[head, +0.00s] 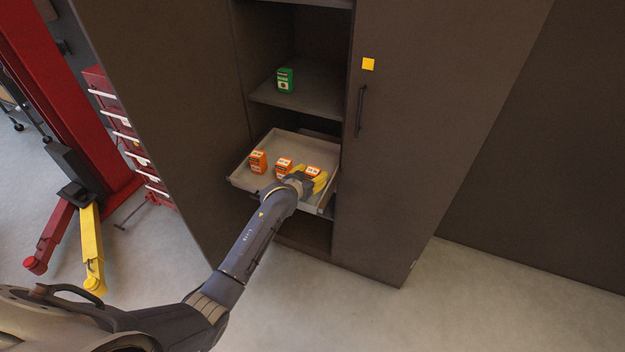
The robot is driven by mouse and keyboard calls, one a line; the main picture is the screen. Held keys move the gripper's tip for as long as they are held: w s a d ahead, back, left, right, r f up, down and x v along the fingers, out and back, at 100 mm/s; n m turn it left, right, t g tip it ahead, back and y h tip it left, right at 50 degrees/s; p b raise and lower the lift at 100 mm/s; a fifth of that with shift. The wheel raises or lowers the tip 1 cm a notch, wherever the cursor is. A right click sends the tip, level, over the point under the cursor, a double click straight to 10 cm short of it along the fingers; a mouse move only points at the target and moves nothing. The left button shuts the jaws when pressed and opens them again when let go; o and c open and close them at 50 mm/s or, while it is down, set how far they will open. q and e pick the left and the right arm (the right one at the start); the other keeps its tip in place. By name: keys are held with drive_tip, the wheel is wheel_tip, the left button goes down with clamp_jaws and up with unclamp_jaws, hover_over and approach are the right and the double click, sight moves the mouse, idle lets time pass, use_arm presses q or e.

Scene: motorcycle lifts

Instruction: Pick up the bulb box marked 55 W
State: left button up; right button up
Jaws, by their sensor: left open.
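Several small orange boxes stand in a pulled-out light tray (243,176) in the cabinet. One orange box (258,162) is at the left, one orange box (283,166) is in the middle, and one orange box (313,171) is at the right. The print on them is too small to read, so I cannot tell which is marked 55 W. My left gripper (318,183), with yellow fingers, is open at the right-hand box, which shows between or just behind the fingers. Contact cannot be made out. My right gripper is not in view.
A green box (285,80) stands on the shelf (318,88) above the tray. The right cabinet door (415,130), with a dark handle, is closed close beside the tray. A red tool chest (125,130) and a red-and-yellow lift (90,245) stand at the left.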

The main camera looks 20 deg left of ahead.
use_arm(q)
drive_tip(key=shift+c, duration=0.5)
drive_tip(key=c, duration=0.8)
drive_tip(key=shift+c, duration=0.3)
drive_tip(key=shift+r, duration=0.15)
